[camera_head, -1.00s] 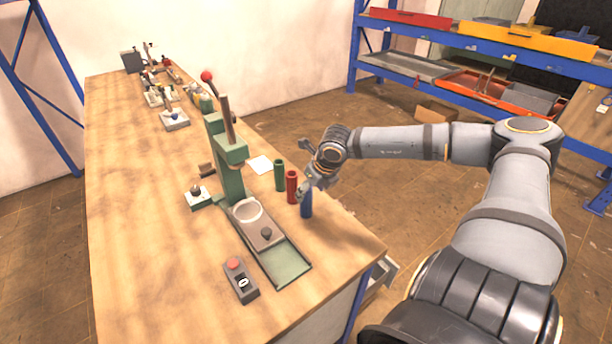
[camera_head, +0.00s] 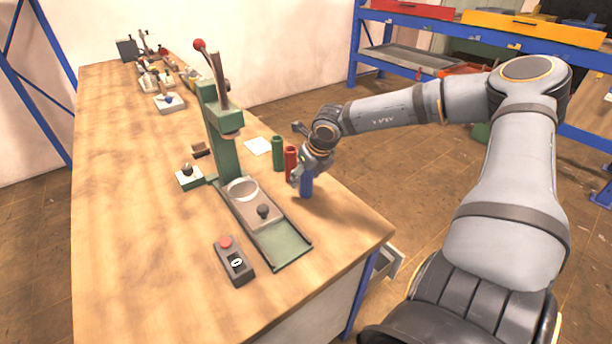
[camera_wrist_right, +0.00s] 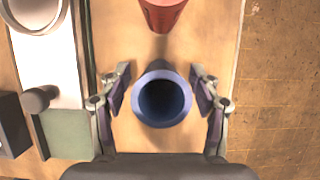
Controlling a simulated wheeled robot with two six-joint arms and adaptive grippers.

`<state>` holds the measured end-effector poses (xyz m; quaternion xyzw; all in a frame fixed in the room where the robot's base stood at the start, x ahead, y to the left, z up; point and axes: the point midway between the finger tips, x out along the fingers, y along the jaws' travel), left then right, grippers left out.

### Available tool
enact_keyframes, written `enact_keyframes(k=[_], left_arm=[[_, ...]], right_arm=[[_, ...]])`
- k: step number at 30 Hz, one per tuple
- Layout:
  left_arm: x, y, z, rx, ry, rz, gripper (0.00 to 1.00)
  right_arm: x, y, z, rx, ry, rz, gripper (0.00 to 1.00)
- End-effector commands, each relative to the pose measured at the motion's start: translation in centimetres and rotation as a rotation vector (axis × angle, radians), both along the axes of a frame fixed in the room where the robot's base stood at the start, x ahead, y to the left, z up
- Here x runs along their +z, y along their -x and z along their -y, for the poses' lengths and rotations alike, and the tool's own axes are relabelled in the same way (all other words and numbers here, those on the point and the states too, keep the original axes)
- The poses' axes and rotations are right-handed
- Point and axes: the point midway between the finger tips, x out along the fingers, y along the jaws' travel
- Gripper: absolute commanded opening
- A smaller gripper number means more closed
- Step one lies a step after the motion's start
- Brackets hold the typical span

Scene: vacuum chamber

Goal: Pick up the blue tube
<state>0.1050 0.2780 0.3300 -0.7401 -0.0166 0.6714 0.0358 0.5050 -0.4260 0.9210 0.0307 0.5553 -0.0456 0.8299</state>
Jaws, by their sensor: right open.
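The blue tube (camera_head: 306,184) stands upright on the wooden table near its right edge, in front of the red tube (camera_head: 290,162). My right gripper (camera_head: 304,174) is at its upper part, and hides some of it in the head view. In the right wrist view, the blue tube (camera_wrist_right: 162,98) shows its open round top between the two fingers of my right gripper (camera_wrist_right: 161,92). The fingers are spread, with a gap on each side of the tube. The red tube (camera_wrist_right: 163,14) shows at the top of that view. My left gripper is not in view.
A green tube (camera_head: 278,152) stands behind the red one. A green press (camera_head: 224,150) with a base plate stands left of the tubes. A control box with a red button (camera_head: 234,262) lies in front. Blue shelving (camera_head: 480,36) stands at the back right.

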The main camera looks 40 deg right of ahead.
Motion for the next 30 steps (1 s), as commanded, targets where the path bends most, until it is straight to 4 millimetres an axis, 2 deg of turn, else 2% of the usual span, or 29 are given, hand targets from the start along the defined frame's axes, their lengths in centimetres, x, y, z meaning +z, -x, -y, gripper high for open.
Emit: enact_keyframes(k=[3, 12, 15, 23, 30], left_arm=[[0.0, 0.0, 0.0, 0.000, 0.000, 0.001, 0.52], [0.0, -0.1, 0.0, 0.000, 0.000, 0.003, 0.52], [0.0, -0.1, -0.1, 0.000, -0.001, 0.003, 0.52], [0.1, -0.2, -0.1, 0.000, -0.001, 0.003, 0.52], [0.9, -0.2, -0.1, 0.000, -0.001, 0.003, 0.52]], right_arm=[[0.0, 0.0, 0.0, 0.000, 0.000, 0.000, 0.61], [0.0, 0.0, 0.0, 0.000, 0.000, 0.000, 0.20], [0.0, 0.0, 0.0, 0.000, 0.000, 0.001, 0.10], [0.2, 0.0, 0.1, 0.000, 0.000, 0.001, 0.10], [2.6, -0.5, 1.2, -0.004, 0.001, 0.005, 0.10]])
